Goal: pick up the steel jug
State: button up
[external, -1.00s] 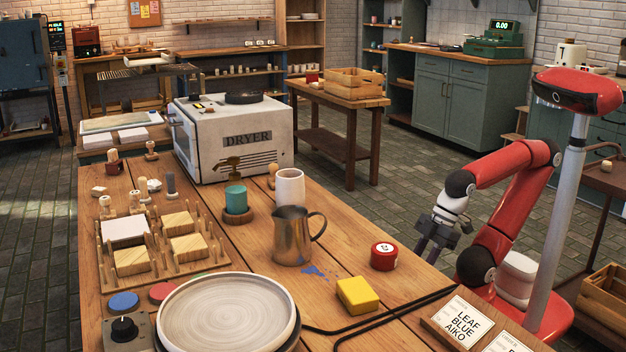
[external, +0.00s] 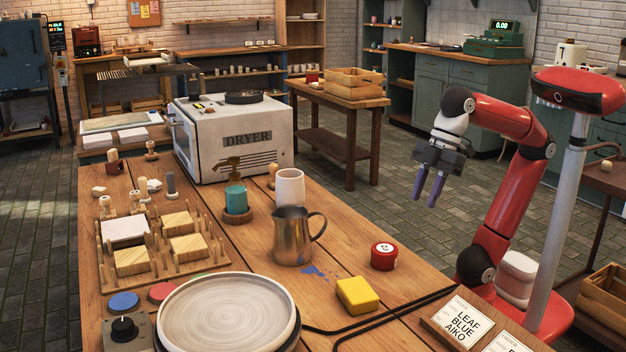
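The steel jug (external: 292,238) stands upright on the wooden table (external: 340,240), with its handle on the right side. My gripper (external: 428,197) is in the air to the right of the table edge, higher than the jug and well apart from it. Its two purple-grey fingers point down with a gap between them and nothing in it.
A red round tin (external: 384,256) and a yellow sponge (external: 357,295) lie to the right. A wheel plate (external: 228,314) is in front left.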

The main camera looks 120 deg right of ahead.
jog(key=w+a+f+n+g+y, duration=0.15)
jog(key=w+n, duration=0.25)
jog(key=w, duration=0.4)
jog(key=n+y+p, duration=0.1)
jog(key=n+y, duration=1)
jog(key=y, duration=0.1)
send_near(326, 220)
jog(key=a+r, duration=0.2)
jog(key=a, duration=0.2)
jog(key=shift+h, duration=0.25)
jog(key=f, duration=0.2)
jog(key=w+f, duration=0.1)
jog(key=f, duration=0.1)
jog(key=shift+a, duration=0.2)
jog(key=shift+a+f, duration=0.2)
jog(key=shift+m, duration=0.3)
jog(key=shift+x, duration=2.3)
